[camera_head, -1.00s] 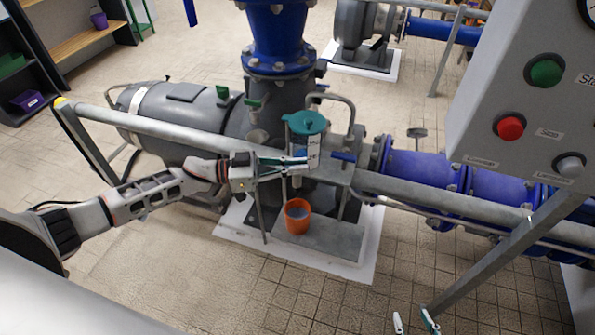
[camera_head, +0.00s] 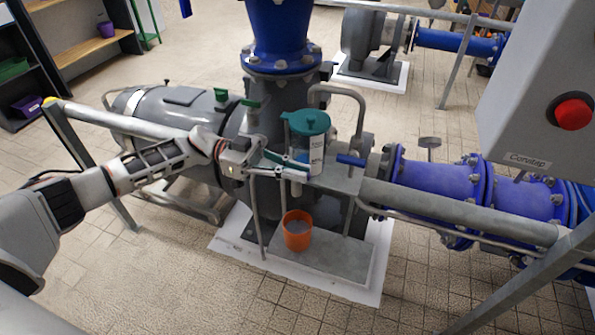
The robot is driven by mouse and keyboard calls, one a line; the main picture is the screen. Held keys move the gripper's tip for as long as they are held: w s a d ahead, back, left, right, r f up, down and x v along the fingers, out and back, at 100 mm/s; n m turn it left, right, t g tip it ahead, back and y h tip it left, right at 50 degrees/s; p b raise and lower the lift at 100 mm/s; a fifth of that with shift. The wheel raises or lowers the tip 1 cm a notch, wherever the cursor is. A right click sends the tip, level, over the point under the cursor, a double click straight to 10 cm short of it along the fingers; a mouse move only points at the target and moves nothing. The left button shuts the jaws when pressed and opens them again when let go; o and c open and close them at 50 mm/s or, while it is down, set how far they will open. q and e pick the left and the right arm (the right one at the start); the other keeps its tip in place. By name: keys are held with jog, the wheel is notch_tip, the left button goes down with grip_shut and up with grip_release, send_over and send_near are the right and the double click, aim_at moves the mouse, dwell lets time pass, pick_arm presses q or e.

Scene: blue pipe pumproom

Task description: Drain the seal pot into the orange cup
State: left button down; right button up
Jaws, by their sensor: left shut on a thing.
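The seal pot (camera_head: 311,147) is a clear vessel with a green lid, a white label and some blue inside low down. It stands in the middle of the view by the grey pump. My left gripper (camera_head: 289,164) reaches in from the left. Its fingers are shut at the pot's lower left, at the drain valve; the fingers hide the part they hold. A short pale outlet (camera_head: 297,188) shows beneath. The orange cup (camera_head: 297,240) stands upright below it on the grey plinth, with a greyish surface inside. My right gripper is out of view.
A grey rail (camera_head: 440,203) crosses in front of the pump and the blue pipe (camera_head: 435,180). A grey control box (camera_head: 535,95) with a red button hangs at the upper right. The tiled floor at the front is clear.

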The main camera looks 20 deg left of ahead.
pick_arm(q)
jog(key=c, duration=2.3)
grip_release()
jog(key=shift+o, duration=0.7)
jog(key=shift+a, duration=0.15)
jog(key=a, duration=1.1)
jog(key=shift+w+a, duration=0.25)
jog(key=shift+a, duration=0.1)
